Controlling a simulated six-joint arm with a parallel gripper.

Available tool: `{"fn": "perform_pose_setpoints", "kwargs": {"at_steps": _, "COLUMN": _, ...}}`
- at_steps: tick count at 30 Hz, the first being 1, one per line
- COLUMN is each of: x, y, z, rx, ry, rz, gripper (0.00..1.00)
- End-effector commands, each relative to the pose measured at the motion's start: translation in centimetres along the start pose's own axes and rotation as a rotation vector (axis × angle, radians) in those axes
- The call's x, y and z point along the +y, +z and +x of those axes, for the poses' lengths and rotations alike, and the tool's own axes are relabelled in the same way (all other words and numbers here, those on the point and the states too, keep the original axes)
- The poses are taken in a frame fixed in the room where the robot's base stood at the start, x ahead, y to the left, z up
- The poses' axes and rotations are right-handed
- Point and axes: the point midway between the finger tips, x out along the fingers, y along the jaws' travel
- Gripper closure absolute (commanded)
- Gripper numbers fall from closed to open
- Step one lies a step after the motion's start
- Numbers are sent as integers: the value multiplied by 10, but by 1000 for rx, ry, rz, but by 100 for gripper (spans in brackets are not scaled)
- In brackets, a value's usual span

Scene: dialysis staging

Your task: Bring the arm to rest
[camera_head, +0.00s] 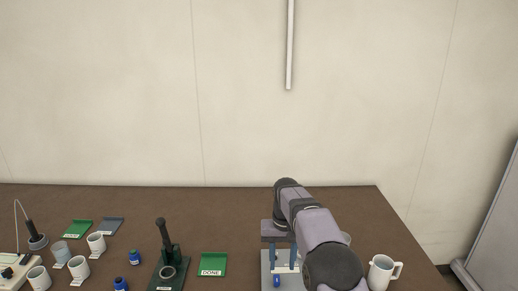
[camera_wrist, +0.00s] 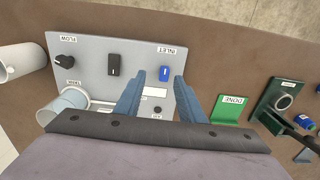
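My gripper (camera_wrist: 159,85) is open, its two blue fingers apart with nothing between them. In the head view my gripper (camera_head: 281,262) hangs over a light grey panel (camera_head: 267,268), my arm hiding much of it. In the wrist view the panel (camera_wrist: 88,50) carries a black FLOW knob (camera_wrist: 65,62), a black switch (camera_wrist: 114,64) and a blue INLET piece (camera_wrist: 165,73). The INLET piece lies just beyond the fingertips in the picture; I cannot tell the height gap.
A clear bluish cup (camera_wrist: 64,108) stands at the panel's TANK label. A white jug (camera_head: 381,272) stands right of my arm. A green DONE tray (camera_head: 213,262) and a dark green stand (camera_head: 168,262) are left. White cups (camera_head: 78,267) and blue-capped bottles (camera_head: 134,257) stand further left.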

Motion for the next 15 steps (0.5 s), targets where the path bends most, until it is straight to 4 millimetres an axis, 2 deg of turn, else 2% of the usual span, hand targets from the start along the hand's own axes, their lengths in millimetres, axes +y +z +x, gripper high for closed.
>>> {"fn": "perform_pose_setpoints", "kwargs": {"at_steps": 8, "x": 27, "y": 60, "z": -19, "rx": 2, "ry": 0, "rz": -2, "gripper": 64}}
{"fn": "perform_pose_setpoints", "kwargs": {"at_steps": 15, "x": 48, "y": 134, "z": -20, "rx": 3, "ry": 1, "rz": -6, "gripper": 64}}
